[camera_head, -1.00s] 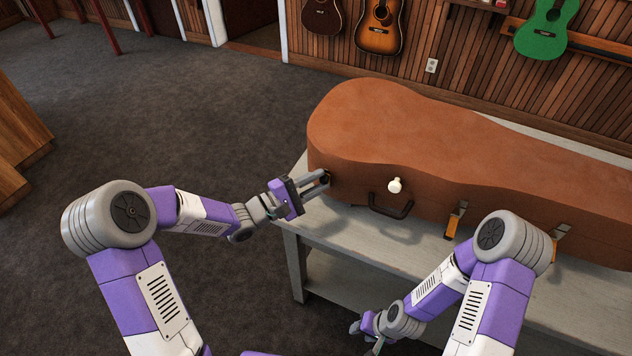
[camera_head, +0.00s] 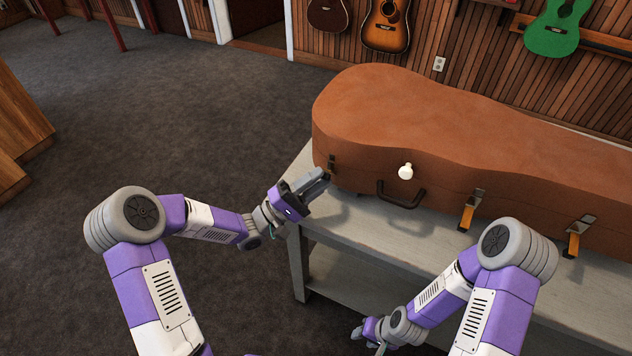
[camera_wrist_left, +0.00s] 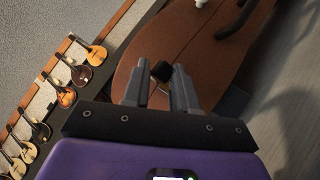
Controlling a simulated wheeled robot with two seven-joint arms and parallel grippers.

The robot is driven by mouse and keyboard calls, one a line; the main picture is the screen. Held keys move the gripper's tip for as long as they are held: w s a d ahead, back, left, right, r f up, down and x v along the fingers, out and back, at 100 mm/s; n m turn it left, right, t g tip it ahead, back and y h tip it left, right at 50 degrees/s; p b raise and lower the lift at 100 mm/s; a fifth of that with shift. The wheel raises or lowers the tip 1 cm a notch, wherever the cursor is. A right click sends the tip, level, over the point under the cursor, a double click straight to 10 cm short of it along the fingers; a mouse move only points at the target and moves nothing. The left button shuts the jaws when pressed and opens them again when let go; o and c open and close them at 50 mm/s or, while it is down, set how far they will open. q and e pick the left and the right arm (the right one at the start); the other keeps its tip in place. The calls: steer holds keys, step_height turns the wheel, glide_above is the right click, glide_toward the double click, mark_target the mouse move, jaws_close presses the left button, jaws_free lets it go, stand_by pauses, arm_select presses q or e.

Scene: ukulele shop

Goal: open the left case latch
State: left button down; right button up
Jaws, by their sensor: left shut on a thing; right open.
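The brown case (camera_head: 420,130) lies closed on a grey bench. Its left latch (camera_head: 331,162) is a small dark plate on the front side near the rounded left end. My left gripper (camera_head: 322,180) is at this latch, its fingertips just below the plate. In the left wrist view the fingers (camera_wrist_left: 160,82) are shut around the latch, with a dark part and an amber part (camera_wrist_left: 141,78) showing between the tips; the fingers hide the rest. My right gripper (camera_head: 368,341) is open and empty, low in front of the bench.
Two other latches, the middle one (camera_head: 470,209) and the right one (camera_head: 578,235), have orange straps hanging down. A black handle (camera_head: 402,198) and a white knob (camera_head: 405,172) are on the case front. The bench (camera_head: 365,232) has free room before the case.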

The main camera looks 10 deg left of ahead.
arm_select(q)
steer(key=shift+d+f, duration=0.15)
steer(key=shift+f, duration=0.1)
steer(key=c, duration=1)
jaws_free()
steer(key=shift+d, duration=0.1)
steer(key=shift+r, duration=0.1)
steer(key=p+v, duration=0.1)
steer(key=v, duration=0.6)
steer(key=shift+s+a, duration=0.1)
steer(key=shift+a, duration=0.2)
